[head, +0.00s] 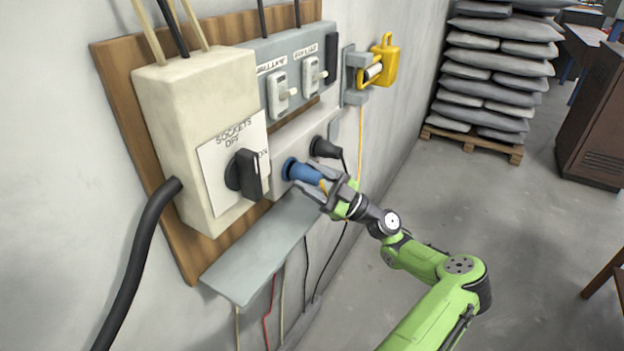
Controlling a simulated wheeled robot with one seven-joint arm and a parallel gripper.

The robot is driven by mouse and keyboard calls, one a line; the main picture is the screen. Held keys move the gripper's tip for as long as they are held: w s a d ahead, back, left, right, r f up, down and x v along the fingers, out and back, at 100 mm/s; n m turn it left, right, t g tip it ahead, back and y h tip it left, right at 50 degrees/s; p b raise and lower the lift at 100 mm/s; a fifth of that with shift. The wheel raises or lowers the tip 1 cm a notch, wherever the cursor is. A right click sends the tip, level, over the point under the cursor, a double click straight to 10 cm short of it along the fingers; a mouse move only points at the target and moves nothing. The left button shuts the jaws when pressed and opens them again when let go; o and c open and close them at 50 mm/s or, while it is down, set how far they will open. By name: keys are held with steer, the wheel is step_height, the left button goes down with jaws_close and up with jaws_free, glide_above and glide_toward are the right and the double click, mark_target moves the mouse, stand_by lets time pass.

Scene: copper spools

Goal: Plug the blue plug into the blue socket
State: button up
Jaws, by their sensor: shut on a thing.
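The blue plug (304,172) is at the front of the white socket panel, below the two grey switches. My gripper (325,190) is shut on the rear of the blue plug, coming in from the lower right. The blue socket (287,167) shows as a blue ring at the plug's far end. The plug's front meets this ring or lies in front of it; I cannot tell how deep it sits. The plug's pins are hidden. A yellow cord shows at the gripper.
A black plug (325,148) sits in the panel just right of the blue one. A cream box with a black rotary switch (248,175) stands out at left. A grey shelf (262,252) juts out below. A yellow padlock-like piece (386,62) hangs at upper right.

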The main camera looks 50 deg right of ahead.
steer(key=shift+w, duration=0.35)
steer(key=o, duration=1)
steer(key=shift+o, duration=0.2)
steer(key=b+v, duration=0.2)
steer(key=v, duration=1.3)
steer(key=shift+s+f+b, duration=0.2)
steer(key=shift+s+b, duration=0.1)
steer(key=shift+b, duration=0.1)
steer(key=shift+d, duration=0.1)
